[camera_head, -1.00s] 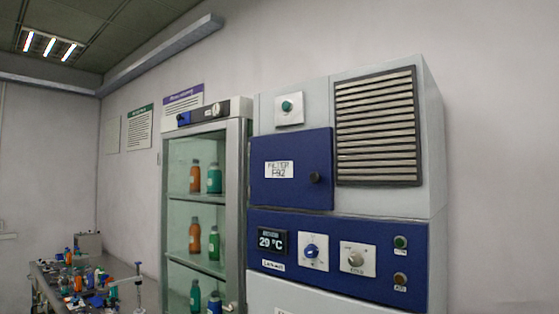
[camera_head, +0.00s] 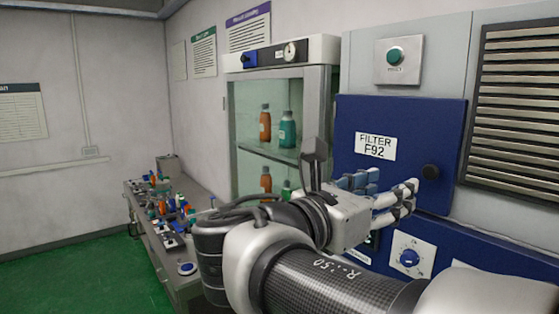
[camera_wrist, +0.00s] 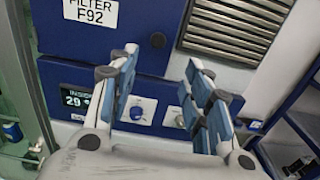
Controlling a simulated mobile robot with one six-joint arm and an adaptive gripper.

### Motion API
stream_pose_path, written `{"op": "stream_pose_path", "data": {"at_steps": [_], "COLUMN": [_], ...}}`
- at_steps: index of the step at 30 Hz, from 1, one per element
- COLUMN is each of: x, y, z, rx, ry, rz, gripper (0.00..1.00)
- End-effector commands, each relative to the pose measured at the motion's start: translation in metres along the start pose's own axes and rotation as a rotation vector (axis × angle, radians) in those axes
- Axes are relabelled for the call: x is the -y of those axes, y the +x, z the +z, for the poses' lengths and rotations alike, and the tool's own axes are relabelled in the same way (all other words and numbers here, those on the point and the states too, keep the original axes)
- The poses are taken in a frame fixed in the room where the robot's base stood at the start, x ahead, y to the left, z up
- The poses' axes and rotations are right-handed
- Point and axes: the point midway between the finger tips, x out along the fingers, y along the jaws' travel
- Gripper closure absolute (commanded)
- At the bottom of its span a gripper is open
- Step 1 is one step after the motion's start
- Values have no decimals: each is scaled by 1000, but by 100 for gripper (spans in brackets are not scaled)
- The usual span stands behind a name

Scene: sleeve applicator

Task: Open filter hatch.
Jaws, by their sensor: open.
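The filter hatch (camera_head: 405,112) is a blue panel with a white "FILTER F92" label (camera_head: 376,146) and looks shut. In the wrist view my gripper (camera_wrist: 161,60) is open, with nothing between the fingers. Contact with the knob cannot be made out.
Below the hatch is a blue control panel with a display (camera_wrist: 76,100) and a dial (camera_head: 409,258). A vent grille (camera_head: 515,110) is to the right. A glass-front cabinet (camera_head: 330,95) with bottles stands left; a cluttered bench (camera_head: 196,196) is farther left.

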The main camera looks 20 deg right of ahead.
Motion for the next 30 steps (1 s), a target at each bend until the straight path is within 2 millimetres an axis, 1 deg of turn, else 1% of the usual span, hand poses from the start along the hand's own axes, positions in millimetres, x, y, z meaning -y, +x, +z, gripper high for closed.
{"op": "stream_pose_path", "data": {"at_steps": [1, 12, 18, 21, 24, 30], "x": [2, 2, 2, 1, 1, 0], "y": [12, 91, 126, 138, 145, 148], "z": [0, 0, -1, 0, -1, -1], "rx": [-1, -2, -3, -2, -3, -3], "ry": [-1, -1, 0, 1, 1, 2], "rz": [-8, -8, -5, -2, -2, 1], "gripper": [55, 55, 55, 55, 55, 55]}}
